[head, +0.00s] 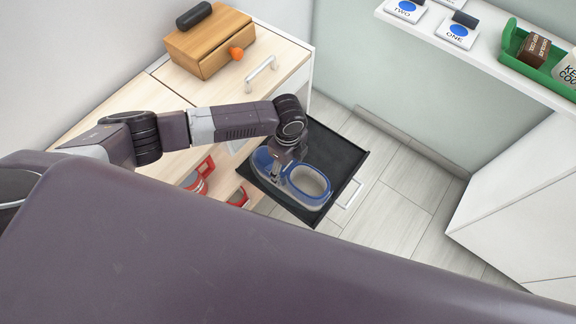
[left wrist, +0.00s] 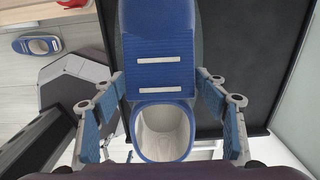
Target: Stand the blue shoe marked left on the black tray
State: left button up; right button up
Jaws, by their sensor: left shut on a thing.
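A blue shoe with a pale lining (head: 308,184) is in my left gripper (head: 276,172), above or on the black tray (head: 342,152). In the left wrist view, the shoe (left wrist: 158,78) has two white straps, and the gripper's fingers (left wrist: 160,108) press it from both sides. Its toe points away and its open heel end is near me, reaching past the tray's near edge. The tray (left wrist: 262,60) shows mostly to its right. I cannot tell whether the sole touches the tray. No left mark is readable. My right gripper is out of view.
Another blue shoe (left wrist: 38,45) lies on the floor at the left of the wrist view. A wooden box (head: 208,42) sits on the cabinet top. A shelf (head: 480,58) holds cards and a green crate (head: 535,58). Floor right of the tray is clear.

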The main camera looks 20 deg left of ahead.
aim_at(288, 167)
pick_arm(q)
jog(key=shift+f, duration=0.1)
jog(key=o, duration=1.4)
jog(key=shift+o, duration=0.2)
notch_tip(288, 167, up, 12)
jog(key=shift+r+p, duration=0.2)
jog(key=shift+p, duration=0.2)
